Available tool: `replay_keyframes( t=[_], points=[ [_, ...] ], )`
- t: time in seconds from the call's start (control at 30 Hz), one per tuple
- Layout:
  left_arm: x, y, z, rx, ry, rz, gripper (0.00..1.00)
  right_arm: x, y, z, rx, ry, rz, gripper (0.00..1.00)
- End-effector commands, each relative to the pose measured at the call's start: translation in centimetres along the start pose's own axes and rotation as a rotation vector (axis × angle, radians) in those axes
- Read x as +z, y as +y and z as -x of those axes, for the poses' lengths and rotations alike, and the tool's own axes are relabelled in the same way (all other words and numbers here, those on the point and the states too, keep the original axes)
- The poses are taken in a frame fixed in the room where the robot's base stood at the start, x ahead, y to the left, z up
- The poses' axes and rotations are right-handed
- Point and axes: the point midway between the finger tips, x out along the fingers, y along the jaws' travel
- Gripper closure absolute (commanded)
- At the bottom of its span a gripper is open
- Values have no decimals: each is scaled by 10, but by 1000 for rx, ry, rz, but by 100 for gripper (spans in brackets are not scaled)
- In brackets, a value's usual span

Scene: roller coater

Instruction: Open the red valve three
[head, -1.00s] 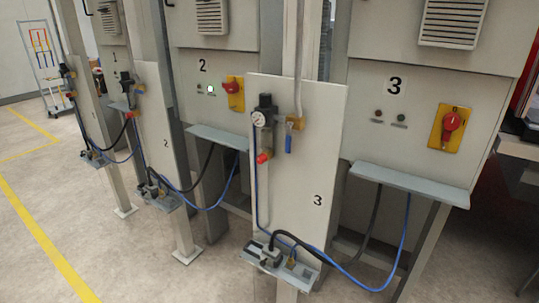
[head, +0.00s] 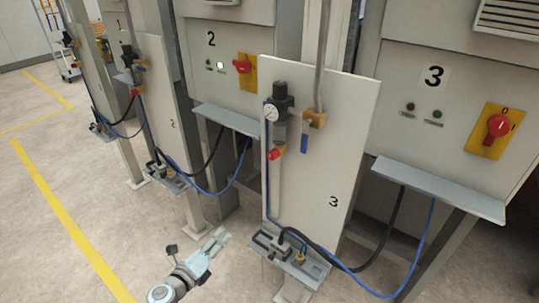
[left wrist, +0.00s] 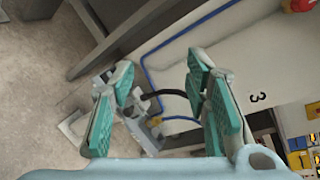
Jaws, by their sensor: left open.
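The red valve (head: 274,154) is a small red knob low on the pressure fitting of the upright panel marked 3 (head: 330,160). A round gauge and a black regulator sit above it. My left gripper (head: 219,240) is below and to the left of it in the head view, open and empty, apart from the panel. In the left wrist view its teal fingers (left wrist: 160,88) are spread, with panel 3 (left wrist: 240,55) behind them at the right. A red part (left wrist: 297,5) is cut off at that view's top edge; I cannot tell if it is the valve.
A blue lever (head: 304,136) hangs beside the fitting. A red rotary switch (head: 497,125) is on cabinet 3. Blue and black hoses loop from the bracket (head: 290,262) at the panel's foot. Floor left of the panel is clear up to the yellow line (head: 70,210).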

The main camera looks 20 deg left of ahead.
Motion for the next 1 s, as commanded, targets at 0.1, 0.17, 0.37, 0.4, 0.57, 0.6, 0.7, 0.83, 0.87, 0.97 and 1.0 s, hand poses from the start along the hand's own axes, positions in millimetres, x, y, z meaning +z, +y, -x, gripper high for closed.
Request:
replay_keyframes(
  t=[0.1, 0.17, 0.37, 0.4, 0.57, 0.6, 0.7, 0.83, 0.87, 0.97, 1.0],
  points=[
    [56, -129, -5, -236, -45, -686, 57, -2, 2, 19, 0, 0, 0, 60],
    [70, -167, -2, -293, -82, -947, 57, -2, 2, 23, 0, 0, 0, 60],
    [78, -199, -14, -325, -128, -1196, 57, -2, 2, 21, 0, 1, 0, 60],
    [77, -202, -22, -326, -128, -1193, 57, -2, 2, 20, 0, 1, 0, 60],
    [72, -215, -65, -326, -128, -1187, 57, -1, 1, 13, 0, 0, 0, 60],
    [71, -218, -77, -326, -127, -1186, 57, -1, 1, 11, 0, 0, 0, 60],
    [68, -226, -103, -326, -126, -1186, 57, 0, 0, 4, 0, 0, 0, 60],
    [66, -233, -125, -325, -124, -1186, 57, 0, 0, -3, 0, 1, 0, 60],
    [66, -234, -128, -324, -124, -1186, 57, 0, 0, -4, 0, 1, 0, 60],
    [66, -236, -134, -324, -123, -1187, 57, 0, 0, -4, 0, 1, 0, 60],
    [66, -237, -135, -324, -123, -1188, 57, 0, 0, -4, 0, 1, 0, 60]
  ],
)
